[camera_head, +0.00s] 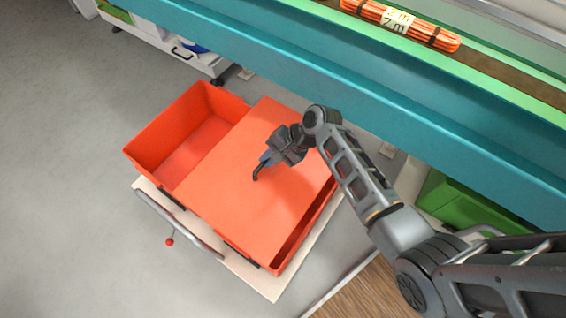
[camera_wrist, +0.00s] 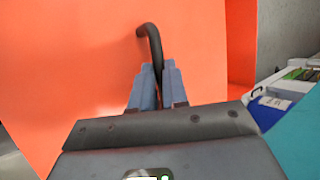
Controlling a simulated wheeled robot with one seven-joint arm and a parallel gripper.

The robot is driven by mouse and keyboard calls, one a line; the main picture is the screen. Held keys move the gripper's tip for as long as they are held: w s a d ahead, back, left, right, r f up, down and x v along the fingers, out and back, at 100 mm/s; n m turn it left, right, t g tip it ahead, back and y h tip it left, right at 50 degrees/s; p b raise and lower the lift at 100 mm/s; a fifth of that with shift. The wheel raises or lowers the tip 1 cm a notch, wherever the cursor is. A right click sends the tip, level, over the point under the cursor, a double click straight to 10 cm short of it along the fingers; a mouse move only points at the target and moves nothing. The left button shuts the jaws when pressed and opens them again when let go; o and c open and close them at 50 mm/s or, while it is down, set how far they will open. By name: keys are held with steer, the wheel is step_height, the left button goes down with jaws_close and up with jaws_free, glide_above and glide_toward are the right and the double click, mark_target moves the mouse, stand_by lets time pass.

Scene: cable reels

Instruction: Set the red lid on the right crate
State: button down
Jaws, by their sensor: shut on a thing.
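The flat red lid (camera_head: 235,165) lies over most of the right crate (camera_head: 292,247) in the head view. A strip of the crate's opening shows along the lid's lower right edge, so the lid sits off to the left. I cannot tell whether it touches the rim. My gripper (camera_head: 268,160) is shut on the lid's dark curved handle (camera_wrist: 149,40), which shows between the fingers (camera_wrist: 159,85) in the wrist view. The left crate (camera_head: 180,135) is red, open and empty, and its right side is partly hidden by the lid.
Both crates stand on a pale cart board (camera_head: 262,284) with a grey handle bar (camera_head: 180,225). A teal bench edge (camera_head: 350,75) runs behind, with an orange cable bundle (camera_head: 400,22) on it. A green box (camera_head: 450,200) is at the right. Grey floor is clear at left.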

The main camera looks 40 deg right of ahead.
mark_target(293, 171)
steer(key=s+f, duration=0.1)
steer(key=s+d+f, duration=0.1)
steer(key=shift+d+f, duration=0.2)
steer(key=shift+f, duration=0.1)
step_height(293, 171, down, 7)
steer(key=b, duration=0.8)
steer(key=shift+f, duration=0.1)
steer(key=shift+s+a+p, duration=0.1)
steer(key=shift+s+p, duration=0.05)
steer(key=shift+p, duration=0.2)
steer(key=shift+f+b, duration=0.35)
steer(key=shift+f, duration=0.3)
stand_by(0.5)
steer(key=c, duration=1.1)
jaws_free()
steer(key=shift+o, duration=0.2)
steer(key=p+v, duration=0.2)
steer(key=v, duration=0.5)
steer(key=shift+s+r, duration=0.2)
steer(key=shift+r, duration=0.1)
